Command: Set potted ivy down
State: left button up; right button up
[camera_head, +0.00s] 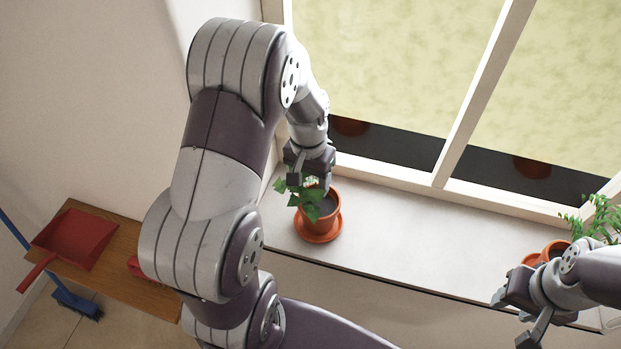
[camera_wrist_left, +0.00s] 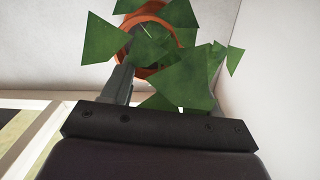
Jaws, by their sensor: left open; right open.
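The potted ivy (camera_head: 318,218) stands upright in an orange pot on an orange saucer (camera_head: 317,236), on the white windowsill (camera_head: 400,240) near its left end. My left gripper (camera_head: 300,182) is open just above the pot, at its leaves. In the left wrist view the ivy's green leaves (camera_wrist_left: 185,80) hide part of the fingers and of the orange pot rim (camera_wrist_left: 128,28); I cannot tell whether a finger touches the pot. My right gripper (camera_head: 518,318) is open and empty at the sill's front edge, lower right.
A second potted plant (camera_head: 597,218) stands on the sill at the right, partly behind my right arm. The sill between the two plants is clear. A red dustpan (camera_head: 76,238) lies on a wooden shelf (camera_head: 135,283) at the left. A blue brush (camera_head: 76,303) is below it.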

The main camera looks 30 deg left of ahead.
pick_arm(q)
notch_tip(320, 180, up, 8)
jog(key=shift+a+r+b, duration=0.1)
jog(key=shift+a+b, duration=0.05)
jog(key=shift+b, duration=0.7)
notch_tip(320, 180, up, 4)
jog(key=shift+f+p, duration=0.15)
jog(key=shift+p, duration=0.95)
jog(key=shift+s+d, duration=0.15)
jog(key=shift+d, duration=0.05)
jog(key=s+d+f+t, duration=0.1)
jog(key=s+d+f, duration=0.6)
jog(key=s, duration=0.1)
notch_tip(320, 180, down, 7)
jog(key=b, duration=0.7)
jog(key=shift+d+r+m, duration=0.15)
jog(key=shift+r+m, duration=0.05)
jog(key=shift+m, duration=0.1)
jog(key=shift+s, duration=0.1)
